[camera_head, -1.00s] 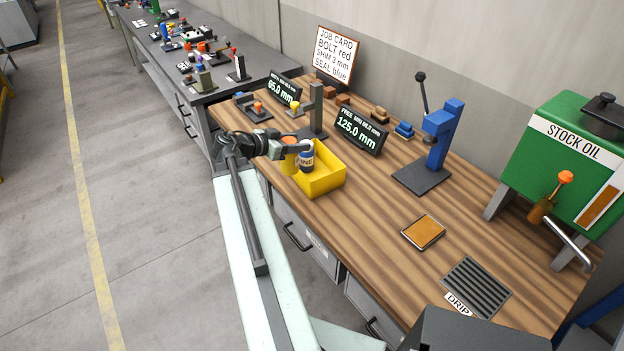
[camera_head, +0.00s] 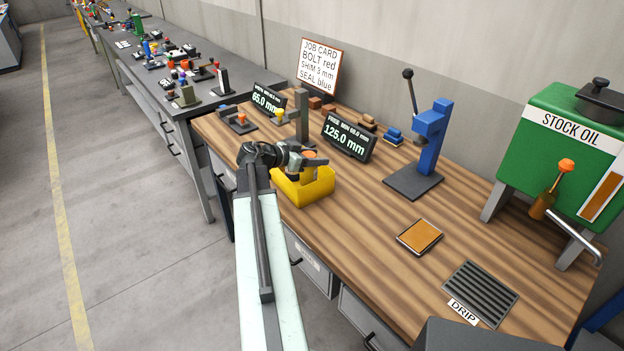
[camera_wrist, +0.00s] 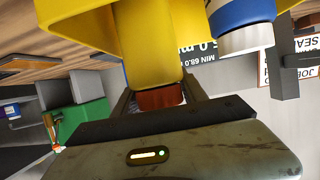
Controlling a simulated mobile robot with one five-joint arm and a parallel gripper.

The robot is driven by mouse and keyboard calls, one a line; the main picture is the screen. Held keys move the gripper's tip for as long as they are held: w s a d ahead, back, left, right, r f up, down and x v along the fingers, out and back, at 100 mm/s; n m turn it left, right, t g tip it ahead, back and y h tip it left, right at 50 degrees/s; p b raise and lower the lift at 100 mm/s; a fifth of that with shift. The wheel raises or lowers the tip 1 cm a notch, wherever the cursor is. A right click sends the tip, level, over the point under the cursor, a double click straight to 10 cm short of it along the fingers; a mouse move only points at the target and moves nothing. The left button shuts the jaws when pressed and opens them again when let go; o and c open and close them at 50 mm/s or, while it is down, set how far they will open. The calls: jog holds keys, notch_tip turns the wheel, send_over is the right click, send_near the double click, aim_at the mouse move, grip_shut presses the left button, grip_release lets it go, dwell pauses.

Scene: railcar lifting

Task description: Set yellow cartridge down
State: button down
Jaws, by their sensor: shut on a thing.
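My gripper (camera_head: 309,161) is at the yellow bin (camera_head: 304,193) near the bench's left front edge. In the wrist view my gripper (camera_wrist: 162,100) is shut on the red-brown end of the yellow cartridge (camera_wrist: 150,45). In the head view the arm hides much of the cartridge, and an orange top (camera_head: 308,154) shows at the jaws. The cartridge's far end overlaps the bin, so I cannot tell whether it touches the bottom. A blue and white cartridge (camera_wrist: 240,22) is close beside it in the wrist view.
Behind the bin stand a grey post (camera_head: 302,115) and a 125.0 mm display (camera_head: 348,135). A blue press (camera_head: 430,140) is to the right. An orange pad (camera_head: 419,236) and a drip grate (camera_head: 480,290) lie nearer. Bare wood is clear right of the bin.

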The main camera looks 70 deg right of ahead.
notch_tip(320, 180, down, 4)
jog(key=b, duration=0.4)
jog(key=shift+r+p, duration=0.25)
jog(key=shift+p, duration=0.05)
jog(key=shift+f, duration=0.15)
jog(key=c, duration=0.9)
grip_release()
jog(key=shift+w+a+r, duration=0.15)
jog(key=shift+a+r, duration=0.05)
jog(key=shift+r, duration=0.2)
jog(key=p+v, duration=0.4)
jog(key=v, duration=0.7)
jog(key=shift+a+p, duration=0.2)
jog(key=shift+p, duration=0.1)
